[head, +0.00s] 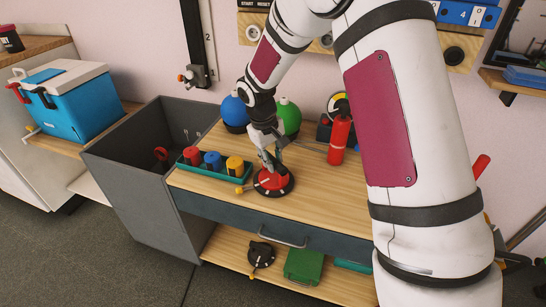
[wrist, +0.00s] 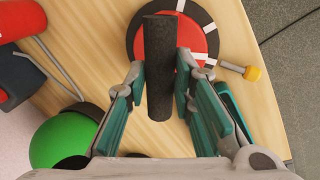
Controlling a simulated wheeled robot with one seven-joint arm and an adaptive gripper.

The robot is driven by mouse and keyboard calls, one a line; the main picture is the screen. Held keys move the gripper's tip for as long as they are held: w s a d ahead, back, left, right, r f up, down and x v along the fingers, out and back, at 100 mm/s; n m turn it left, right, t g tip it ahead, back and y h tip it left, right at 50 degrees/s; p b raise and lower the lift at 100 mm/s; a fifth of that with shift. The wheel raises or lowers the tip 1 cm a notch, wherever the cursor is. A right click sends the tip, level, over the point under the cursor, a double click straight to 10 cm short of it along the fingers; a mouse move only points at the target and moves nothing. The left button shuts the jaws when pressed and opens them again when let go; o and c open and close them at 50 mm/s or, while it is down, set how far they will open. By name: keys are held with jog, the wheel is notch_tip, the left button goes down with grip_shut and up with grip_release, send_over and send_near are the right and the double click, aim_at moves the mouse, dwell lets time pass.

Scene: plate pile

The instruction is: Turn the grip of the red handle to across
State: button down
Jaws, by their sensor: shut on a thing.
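The red handle is a round red dial (head: 268,183) on a black base with white marks, on the wooden table near its front edge. In the wrist view the red dial (wrist: 206,42) is at the top centre, with a dark bar-shaped grip (wrist: 160,75) across it. The grip runs nearly up and down in that picture. My gripper (head: 270,165) is over the dial in the head view and hides most of the grip. In the wrist view my gripper (wrist: 160,75) has a finger on each side of the grip and is shut on it.
A yellow-tipped lever (head: 241,189) sticks out beside the dial. A green tray (head: 235,177) with red, blue and yellow pieces is left of it. Blue (head: 234,112) and green (head: 289,116) balls and a red cylinder (head: 340,135) stand behind. A grey bin (head: 140,180) is at left.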

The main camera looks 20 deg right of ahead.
jog(key=n+p, duration=0.1)
jog(key=n, duration=0.1)
jog(key=n+p, duration=0.1)
jog(key=n, duration=0.1)
jog(key=shift+s+d+n+t, duration=0.1)
jog(key=shift+s+n+t, duration=0.05)
jog(key=shift+n+t, duration=0.15)
jog(key=n+y+p, duration=0.1)
jog(key=n+p, duration=0.2)
jog(key=shift+r+n+t, duration=0.1)
jog(key=shift+n+t, duration=0.2)
jog(key=n+p, duration=0.3)
jog(key=n, duration=0.1)
jog(key=shift+d+y, duration=0.1)
jog(key=shift+y, duration=0.2)
jog(key=shift+n+y+p, duration=0.3)
jog(key=shift+n+p, duration=0.8)
jog(key=shift+n, duration=0.6)
jog(key=c, duration=1.4)
grip_release()
jog(key=shift+o, duration=0.2)
